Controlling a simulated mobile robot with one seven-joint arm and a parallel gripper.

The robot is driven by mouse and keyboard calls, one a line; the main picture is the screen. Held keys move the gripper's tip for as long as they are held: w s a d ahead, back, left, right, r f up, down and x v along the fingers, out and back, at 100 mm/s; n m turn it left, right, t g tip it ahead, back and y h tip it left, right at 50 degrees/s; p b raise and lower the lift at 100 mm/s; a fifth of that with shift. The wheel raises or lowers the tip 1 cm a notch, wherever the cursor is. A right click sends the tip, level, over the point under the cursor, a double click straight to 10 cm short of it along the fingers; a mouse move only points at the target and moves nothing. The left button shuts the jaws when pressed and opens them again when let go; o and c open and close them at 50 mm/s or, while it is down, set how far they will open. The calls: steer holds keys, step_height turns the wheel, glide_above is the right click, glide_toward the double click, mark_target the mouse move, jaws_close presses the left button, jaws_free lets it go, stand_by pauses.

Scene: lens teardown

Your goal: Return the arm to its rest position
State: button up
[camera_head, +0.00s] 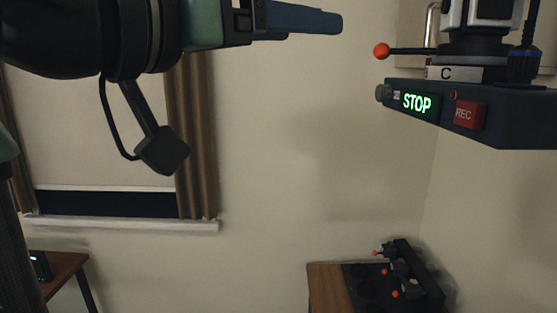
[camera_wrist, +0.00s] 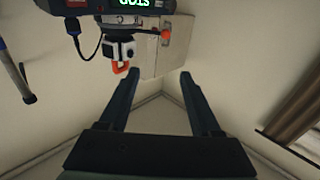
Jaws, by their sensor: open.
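My gripper (camera_head: 305,19) reaches in from the upper left of the head view, its blue-grey fingers pointing right, high in front of the wall. In the wrist view its two dark fingers (camera_wrist: 160,76) stand apart with nothing between them, so it is open and empty. A dark block on a bent bracket (camera_head: 162,150) hangs below my arm. The far part of my arm is cut off at the left edge of the head view.
A dark hanging unit (camera_head: 480,115) with a green STOP display and red REC button is at the upper right, apart from my fingers. A wooden cabinet (camera_head: 325,285) bears black holders with orange balls. A curtain (camera_head: 196,135) and window sill (camera_head: 120,224) are at left. Wall space between is clear.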

steer(key=s+a+f+n+t+y+b, duration=0.1)
steer(key=s+f+n+t+y+b, duration=0.1)
steer(key=s+n+t+y, duration=0.6)
steer(key=f+t+y, duration=0.1)
steer(key=t+y, duration=0.4)
steer(key=t, duration=0.1)
steer(key=shift+s+a+f+n, duration=0.15)
steer(key=shift+s+f+n, duration=0.15)
steer(key=shift+s+f, duration=0.1)
stand_by(1.0)
